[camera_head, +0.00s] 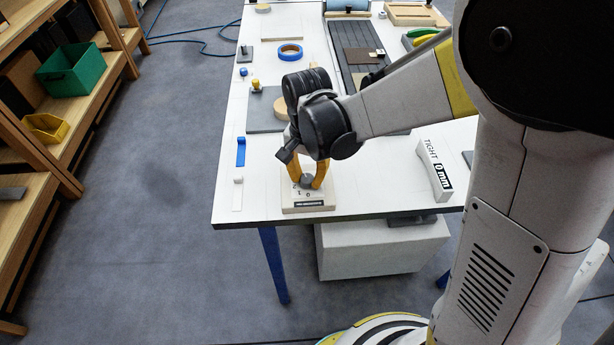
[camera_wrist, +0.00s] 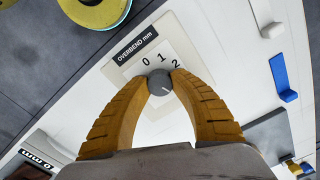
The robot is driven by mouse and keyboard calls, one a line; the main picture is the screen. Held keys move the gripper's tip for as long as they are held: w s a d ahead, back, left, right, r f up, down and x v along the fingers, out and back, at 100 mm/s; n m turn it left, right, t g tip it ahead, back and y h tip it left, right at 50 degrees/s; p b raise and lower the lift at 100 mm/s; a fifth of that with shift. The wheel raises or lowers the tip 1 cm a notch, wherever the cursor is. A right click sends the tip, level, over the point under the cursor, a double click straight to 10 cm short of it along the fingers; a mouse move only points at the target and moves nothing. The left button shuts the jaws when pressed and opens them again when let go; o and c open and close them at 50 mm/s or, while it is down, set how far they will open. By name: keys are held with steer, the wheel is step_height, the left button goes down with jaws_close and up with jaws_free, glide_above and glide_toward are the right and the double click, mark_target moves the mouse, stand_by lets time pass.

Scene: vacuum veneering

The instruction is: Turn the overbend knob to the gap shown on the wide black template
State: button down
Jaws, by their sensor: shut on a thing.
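My gripper (camera_head: 307,183) points down near the table's front left corner. Its two yellow fingers are shut on the grey overbend knob (camera_head: 306,180), one on each side. In the wrist view the knob (camera_wrist: 159,82) sits on a pale plate (camera_wrist: 185,42) with a black "OVERBEND mm" label and numerals 0, 1 and 2. A pale line on the knob lies toward its lower right, on the side away from the numerals. A pale block (camera_head: 432,168) printed "TIGHT" and "0 mm" on black stands to the right of my gripper; I cannot tell if it is the wide template.
The white table (camera_head: 370,190) is clear between plate and block. A blue hook-shaped piece (camera_head: 241,151) and a white one (camera_head: 237,194) lie along the left edge. A grey sheet (camera_head: 262,112) and blue tape ring (camera_head: 289,52) lie behind. Wooden shelves (camera_head: 107,75) stand left.

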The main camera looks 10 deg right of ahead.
mark_target(307, 178)
stand_by(0.3)
steer(key=c, duration=1)
jaws_free()
steer(key=shift+c, duration=0.2)
step_height(307, 178, up, 12)
